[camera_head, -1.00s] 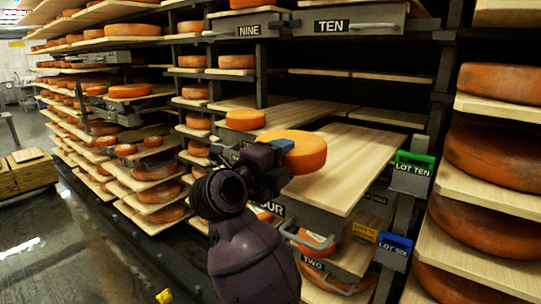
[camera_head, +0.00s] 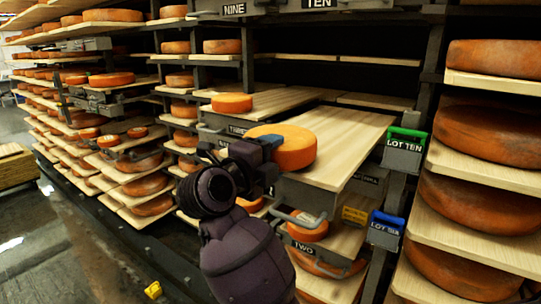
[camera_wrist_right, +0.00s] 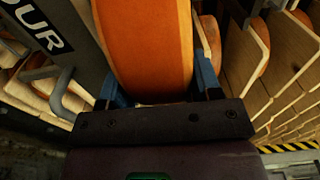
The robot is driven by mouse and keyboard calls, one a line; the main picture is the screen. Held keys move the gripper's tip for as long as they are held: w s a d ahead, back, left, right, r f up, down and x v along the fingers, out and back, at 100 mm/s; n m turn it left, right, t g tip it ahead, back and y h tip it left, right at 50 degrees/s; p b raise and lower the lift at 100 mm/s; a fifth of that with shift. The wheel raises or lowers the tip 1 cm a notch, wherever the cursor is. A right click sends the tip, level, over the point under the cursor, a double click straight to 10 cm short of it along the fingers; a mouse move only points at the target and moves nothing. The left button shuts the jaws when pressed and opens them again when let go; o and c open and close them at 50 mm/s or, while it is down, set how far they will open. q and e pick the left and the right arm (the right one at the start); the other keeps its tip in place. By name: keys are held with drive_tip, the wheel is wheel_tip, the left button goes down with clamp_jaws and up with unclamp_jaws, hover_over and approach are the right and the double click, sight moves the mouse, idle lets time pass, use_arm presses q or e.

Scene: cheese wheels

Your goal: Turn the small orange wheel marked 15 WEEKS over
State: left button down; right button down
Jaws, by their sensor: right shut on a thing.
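A small orange wheel (camera_head: 292,150) is held over the pulled-out wooden board (camera_head: 345,140) of the FOUR shelf. No 15 WEEKS mark can be read on it. My right gripper (camera_head: 270,145) is shut on the wheel's near left edge. In the right wrist view the wheel (camera_wrist_right: 150,45) stands between the two blue fingers of my right gripper (camera_wrist_right: 160,92). I cannot tell whether the wheel touches the board. My left gripper is not in view.
Another orange wheel (camera_head: 232,103) sits on a board behind and left. A green LOT TEN tag holder (camera_head: 405,145) and a blue LOT SIX one (camera_head: 385,229) are on the post at right. Large wheels (camera_head: 485,139) fill the right rack. The FOUR board's right part is bare.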

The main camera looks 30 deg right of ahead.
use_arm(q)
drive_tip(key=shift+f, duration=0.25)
use_arm(e)
drive_tip(key=shift+f, duration=0.1)
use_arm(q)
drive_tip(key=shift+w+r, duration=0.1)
use_arm(e)
drive_tip(key=shift+f, duration=0.25)
idle(0.5)
drive_tip(key=shift+c, duration=1.6)
unclamp_jaws()
drive_tip(key=shift+o, duration=0.5)
drive_tip(key=shift+f, duration=0.15)
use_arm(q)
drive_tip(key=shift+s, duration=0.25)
use_arm(e)
drive_tip(key=shift+a, duration=0.15)
